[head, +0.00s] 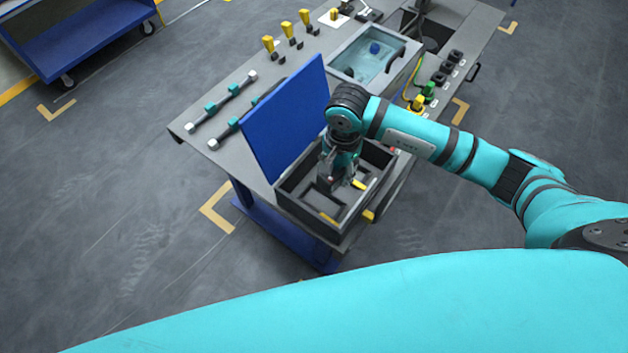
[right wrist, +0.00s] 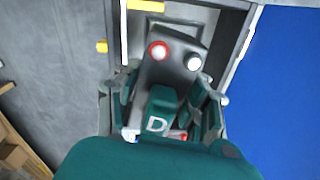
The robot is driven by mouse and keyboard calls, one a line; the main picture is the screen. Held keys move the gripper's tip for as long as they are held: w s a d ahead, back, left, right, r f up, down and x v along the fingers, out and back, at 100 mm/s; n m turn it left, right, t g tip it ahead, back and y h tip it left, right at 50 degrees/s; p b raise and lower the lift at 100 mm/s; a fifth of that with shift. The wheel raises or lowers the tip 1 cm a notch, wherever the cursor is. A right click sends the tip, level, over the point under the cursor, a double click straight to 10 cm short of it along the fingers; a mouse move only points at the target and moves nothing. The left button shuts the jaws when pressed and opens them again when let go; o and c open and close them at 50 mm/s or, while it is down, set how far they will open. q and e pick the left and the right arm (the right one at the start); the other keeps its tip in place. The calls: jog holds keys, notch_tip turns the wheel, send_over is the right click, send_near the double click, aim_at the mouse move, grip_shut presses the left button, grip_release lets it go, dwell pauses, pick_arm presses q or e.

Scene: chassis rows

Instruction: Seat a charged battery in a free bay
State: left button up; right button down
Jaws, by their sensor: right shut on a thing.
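My right gripper (head: 342,178) is over the open grey box (head: 306,216), its arm coming in from the right. In the right wrist view the right gripper (right wrist: 170,95) is shut on a dark grey battery (right wrist: 174,75) with a red and a white round terminal and a teal handle marked D. In the head view the arm and fingers mostly hide this battery. The box has a dark recessed interior; bare recess shows at its left front. I cannot tell whether the battery touches the bay floor. My left gripper is not in view.
The blue lid (head: 283,122) stands upright behind the box. Yellow strips (head: 329,218) lie inside the box. The grey cart top (head: 200,124) also bears teal-banded rods, yellow-topped parts, a glazed tray (head: 372,62) and plugs at right. A blue cart (head: 85,38) stands at upper left.

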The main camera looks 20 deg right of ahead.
jog(key=a+f+m+b, duration=0.1)
jog(key=f+m, duration=0.3)
jog(key=m, duration=0.1)
jog(key=w+a+f+m+b, duration=0.1)
jog(key=f+m+b, duration=0.1)
jog(key=f+m, duration=0.2)
jog(key=a+f+m+b, duration=0.1)
jog(key=f+m+b, duration=0.1)
jog(key=f+m, duration=0.2)
jog(key=shift+w+m, duration=0.15)
jog(key=shift+m, duration=1.35)
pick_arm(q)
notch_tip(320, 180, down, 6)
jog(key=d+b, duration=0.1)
pick_arm(e)
jog(key=shift+f, duration=0.6)
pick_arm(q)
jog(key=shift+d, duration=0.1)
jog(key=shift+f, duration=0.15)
pick_arm(e)
jog(key=shift+f, duration=0.1)
